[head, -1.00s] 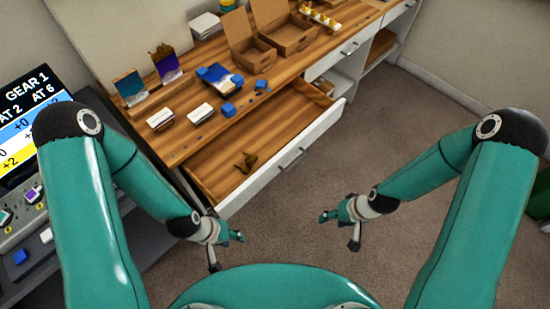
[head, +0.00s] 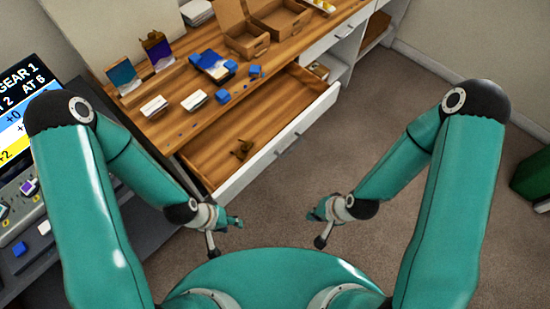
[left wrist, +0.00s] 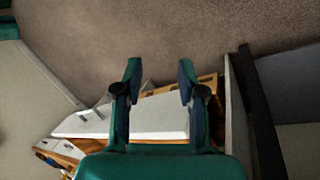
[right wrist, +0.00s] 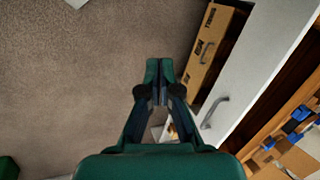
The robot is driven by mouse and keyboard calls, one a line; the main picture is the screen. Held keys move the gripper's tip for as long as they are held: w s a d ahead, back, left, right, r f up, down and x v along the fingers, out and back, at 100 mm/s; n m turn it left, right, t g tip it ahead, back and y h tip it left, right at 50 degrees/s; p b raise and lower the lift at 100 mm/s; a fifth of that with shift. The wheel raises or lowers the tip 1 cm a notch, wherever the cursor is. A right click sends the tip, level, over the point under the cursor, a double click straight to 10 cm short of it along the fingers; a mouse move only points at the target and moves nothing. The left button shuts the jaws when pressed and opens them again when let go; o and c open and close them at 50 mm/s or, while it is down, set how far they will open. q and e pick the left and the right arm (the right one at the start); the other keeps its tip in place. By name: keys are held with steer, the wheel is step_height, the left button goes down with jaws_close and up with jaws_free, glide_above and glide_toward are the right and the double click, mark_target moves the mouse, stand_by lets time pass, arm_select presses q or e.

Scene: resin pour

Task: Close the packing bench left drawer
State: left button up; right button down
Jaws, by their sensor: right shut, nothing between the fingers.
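The packing bench left drawer (head: 296,137) is pulled well out, its white front towards me. A bar handle (head: 288,143) is on that front, and a small dark brown item (head: 242,149) lies inside. My left gripper (head: 226,232) is just in front of the drawer's left end, apart from it. The left wrist view shows its fingers (left wrist: 160,70) spread and empty, with a white panel (left wrist: 160,115) beyond. My right gripper (head: 318,228) is to the right, over the floor, clear of the drawer. The right wrist view shows its fingers (right wrist: 158,68) together, the drawer handle (right wrist: 213,112) to their right.
The bench top (head: 180,130) holds white boxes, blue pieces and open cartons (head: 240,36). A brown panel (right wrist: 210,55) with dark lettering is beside the drawer front. A console with a screen (head: 12,120) stands at left.

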mark_target(271, 157)
steer(key=w+a+r+m+t+y+b, duration=0.1)
steer(key=w+m+t+y+b, duration=0.25)
steer(key=w+b, duration=0.4)
steer(key=w+a+r+m+t+y+b, duration=0.25)
steer(key=w+t+b, duration=0.25)
steer(key=b, duration=0.5)
steer(key=d+f+n+t+y+b, duration=0.3)
steer(key=f+b, duration=0.9)
steer(key=b, duration=1.9)
steer(key=shift+g, duration=0.25)
steer(key=b+x, duration=0.1)
steer(key=x, duration=0.5)
steer(key=b+x, duration=0.1)
steer(key=x, duration=0.5)
steer(key=shift+s+a+f+b, duration=0.1)
steer(key=shift+a+f+b, duration=0.1)
steer(key=shift+a+b, duration=0.2)
steer(key=shift+w+a+r, duration=0.15)
steer(key=shift+w+a, duration=0.15)
steer(key=shift+w, duration=0.1)
steer(key=shift+w, duration=0.15)
